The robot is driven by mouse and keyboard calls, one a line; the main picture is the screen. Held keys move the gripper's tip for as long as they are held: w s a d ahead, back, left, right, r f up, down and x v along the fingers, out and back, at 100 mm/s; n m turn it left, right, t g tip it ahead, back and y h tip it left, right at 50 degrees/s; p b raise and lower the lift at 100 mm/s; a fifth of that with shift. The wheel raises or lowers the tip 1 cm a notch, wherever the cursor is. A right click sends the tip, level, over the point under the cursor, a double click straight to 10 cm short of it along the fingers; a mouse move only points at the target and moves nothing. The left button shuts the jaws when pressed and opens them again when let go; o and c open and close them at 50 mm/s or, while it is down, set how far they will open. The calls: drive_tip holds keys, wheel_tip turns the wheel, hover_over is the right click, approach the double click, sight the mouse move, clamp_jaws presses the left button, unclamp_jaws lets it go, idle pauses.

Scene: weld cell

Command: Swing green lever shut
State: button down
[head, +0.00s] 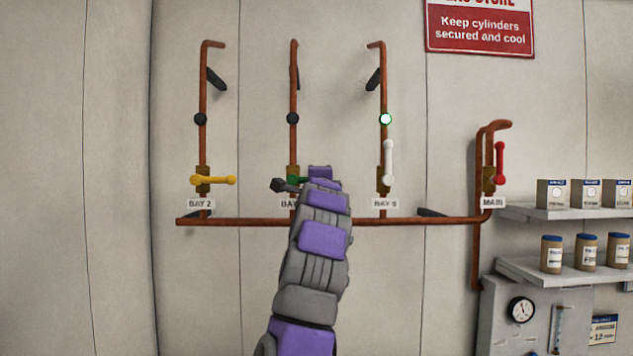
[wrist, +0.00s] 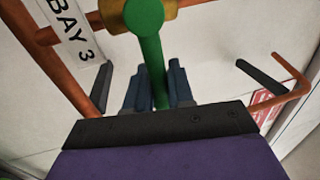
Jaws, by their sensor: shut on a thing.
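The green lever (wrist: 153,60) runs down from its brass valve (wrist: 112,14) in the wrist view. My gripper (wrist: 158,88) has one dark finger on each side of the lever and is shut on it. In the head view only a small piece of the green lever (head: 296,181) shows, at the valve on the middle pipe, roughly level. My gripper and forearm hide the rest, so its exact angle is unclear there. The BAY 3 label (wrist: 72,32) is beside the valve. The round lamp (head: 292,118) above this valve is dark.
The yellow lever (head: 214,180) at left lies level under a dark lamp. The white lever (head: 389,160) stands upright under a lit green lamp (head: 386,119), close right of my gripper. A red lever (head: 500,162) and shelves (head: 560,213) are farther right. A copper pipe (head: 250,221) runs below.

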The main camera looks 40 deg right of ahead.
drive_tip(key=shift+d+f, duration=0.15)
drive_tip(key=shift+f, duration=0.1)
drive_tip(key=c, duration=1.1)
unclamp_jaws()
drive_tip(key=shift+r, duration=0.1)
drive_tip(key=b+v, duration=1)
drive_tip(key=v, duration=0.7)
drive_tip(key=shift+a, duration=0.3)
